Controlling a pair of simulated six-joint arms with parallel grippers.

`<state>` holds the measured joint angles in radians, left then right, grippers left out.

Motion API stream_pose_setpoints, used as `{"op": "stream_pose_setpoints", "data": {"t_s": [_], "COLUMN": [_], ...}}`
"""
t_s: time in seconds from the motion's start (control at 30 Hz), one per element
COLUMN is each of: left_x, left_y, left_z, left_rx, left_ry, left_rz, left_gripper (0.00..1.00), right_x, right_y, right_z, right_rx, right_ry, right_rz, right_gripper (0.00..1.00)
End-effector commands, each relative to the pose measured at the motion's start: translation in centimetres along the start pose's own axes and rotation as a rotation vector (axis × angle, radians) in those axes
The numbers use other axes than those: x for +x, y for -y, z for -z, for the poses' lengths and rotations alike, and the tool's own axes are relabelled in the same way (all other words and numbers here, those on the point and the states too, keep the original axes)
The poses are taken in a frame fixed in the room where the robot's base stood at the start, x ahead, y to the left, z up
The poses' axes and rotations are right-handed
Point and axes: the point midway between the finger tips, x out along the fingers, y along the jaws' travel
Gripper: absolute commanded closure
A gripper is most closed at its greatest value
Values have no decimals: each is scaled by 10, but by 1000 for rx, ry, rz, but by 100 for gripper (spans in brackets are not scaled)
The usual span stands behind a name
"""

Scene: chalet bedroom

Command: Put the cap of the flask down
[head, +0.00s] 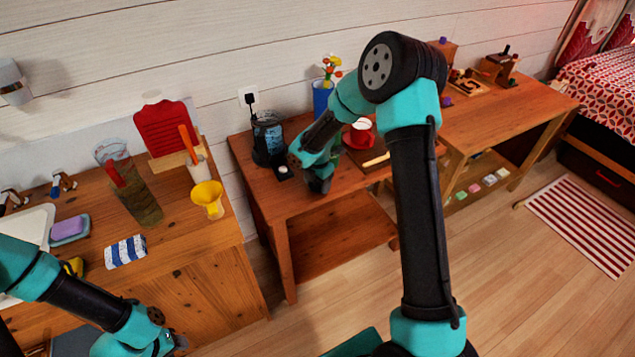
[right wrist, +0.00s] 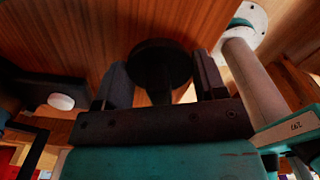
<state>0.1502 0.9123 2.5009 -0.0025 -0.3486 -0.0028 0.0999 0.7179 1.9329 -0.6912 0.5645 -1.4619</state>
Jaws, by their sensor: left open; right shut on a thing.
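My right gripper (right wrist: 158,88) is shut on a dark, round, flat-topped piece with a narrower stem, which looks like the flask's cap (right wrist: 160,60). In the right wrist view the cap sits between the two fingers, close to a wooden surface; I cannot tell whether it touches it. In the head view my right gripper (head: 318,182) is low over the front of the middle wooden table (head: 345,205), and the cap is hidden there. I cannot make out the flask with certainty. My left gripper (head: 178,342) is open at the bottom left, only partly in view.
A blue vase (head: 322,97) stands behind; a red-and-white item (head: 360,132) is to the right. The left cabinet holds a tall glass (head: 128,180) and a yellow funnel (head: 208,198).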

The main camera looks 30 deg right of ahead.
Motion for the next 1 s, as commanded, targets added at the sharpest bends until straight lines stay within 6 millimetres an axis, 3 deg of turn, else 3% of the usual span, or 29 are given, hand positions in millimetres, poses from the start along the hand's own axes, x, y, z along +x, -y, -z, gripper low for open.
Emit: {"op": "stream_pose_setpoints", "data": {"t_s": [0.03,0.07,0.3,0.67,0.87,1.0], "left_x": [0,0,0,0,0,0], "left_y": [0,0,0,0,0,0], "left_z": [0,0,0,0,0,0], "left_rx": [0,0,0,0,0,0], "left_ry": [0,0,0,0,0,0], "left_rz": [0,0,0,0,0,0], "left_gripper": [57,57,57,57,57,57], "right_x": [2,2,2,-2,-22,-47], "right_y": [0,0,0,0,-1,-1], "right_z": [0,0,0,0,0,0], "right_rx": [0,0,0,1,0,2], "right_ry": [-1,0,0,0,2,2], "right_rz": [1,1,1,0,-3,-3], "right_gripper": [58,35,12,10,10,10]}}
